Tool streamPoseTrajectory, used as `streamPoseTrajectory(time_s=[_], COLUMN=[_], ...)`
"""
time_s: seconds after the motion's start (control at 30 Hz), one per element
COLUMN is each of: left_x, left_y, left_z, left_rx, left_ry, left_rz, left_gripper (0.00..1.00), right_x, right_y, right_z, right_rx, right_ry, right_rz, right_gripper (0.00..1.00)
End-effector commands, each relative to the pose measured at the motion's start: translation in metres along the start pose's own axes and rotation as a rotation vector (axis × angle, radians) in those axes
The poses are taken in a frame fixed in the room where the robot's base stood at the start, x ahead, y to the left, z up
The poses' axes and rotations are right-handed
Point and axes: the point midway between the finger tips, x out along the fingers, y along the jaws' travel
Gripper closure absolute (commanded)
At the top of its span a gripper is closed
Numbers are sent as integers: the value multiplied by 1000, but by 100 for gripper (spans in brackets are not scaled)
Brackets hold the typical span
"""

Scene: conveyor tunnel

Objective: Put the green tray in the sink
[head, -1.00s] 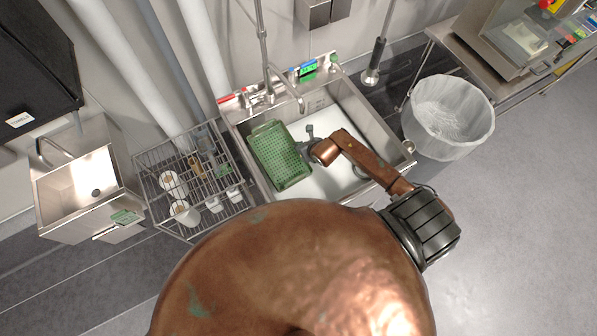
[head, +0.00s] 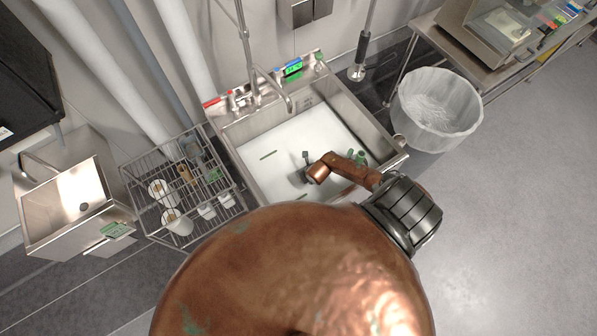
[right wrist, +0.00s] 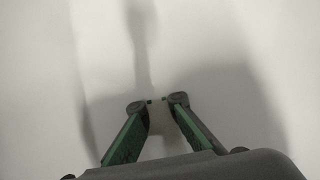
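The sink (head: 375,128) is a steel basin with a flat white surface inside, perhaps cloudy liquid. Of the green tray, only what look like two thin green strips of its rim show in that surface, one at the left (head: 268,155) and one nearer the front (head: 301,197). The rest is hidden. My right gripper (head: 306,158) hangs over the basin, between and to the right of these strips. In the right wrist view its fingertips (right wrist: 159,102) are apart with nothing between them, over plain white. My left gripper is not in view.
A faucet (head: 245,45) rises behind the sink. A wire rack (head: 150,185) with cups stands left of it, and a small hand sink (head: 65,205) farther left. A lined bin (head: 437,108) stands to the right. Green items (head: 361,157) lie in the basin beside my arm.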

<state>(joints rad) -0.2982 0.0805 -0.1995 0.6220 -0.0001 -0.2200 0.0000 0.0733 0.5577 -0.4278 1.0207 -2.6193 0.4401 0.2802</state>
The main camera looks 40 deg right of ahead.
Motion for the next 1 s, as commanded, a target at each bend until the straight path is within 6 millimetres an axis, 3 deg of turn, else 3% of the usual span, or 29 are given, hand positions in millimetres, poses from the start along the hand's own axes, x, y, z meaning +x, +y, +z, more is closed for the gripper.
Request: streamPoseTrajectory(time_s=[0.17, 0.57, 0.83, 1.0], left_x=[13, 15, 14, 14], left_y=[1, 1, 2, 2], left_z=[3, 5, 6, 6], left_rx=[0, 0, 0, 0], left_ry=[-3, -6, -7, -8], left_rz=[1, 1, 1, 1], left_gripper=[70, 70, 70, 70], right_x=[23, 27, 26, 26], right_y=[0, 0, 0, 0], right_z=[-13, -15, -15, -15], right_rx=[0, 0, -1, -1], right_ry=[1, 0, 1, 1], right_rz=[1, 1, 0, 0], right_gripper=[100, 100, 79, 78])
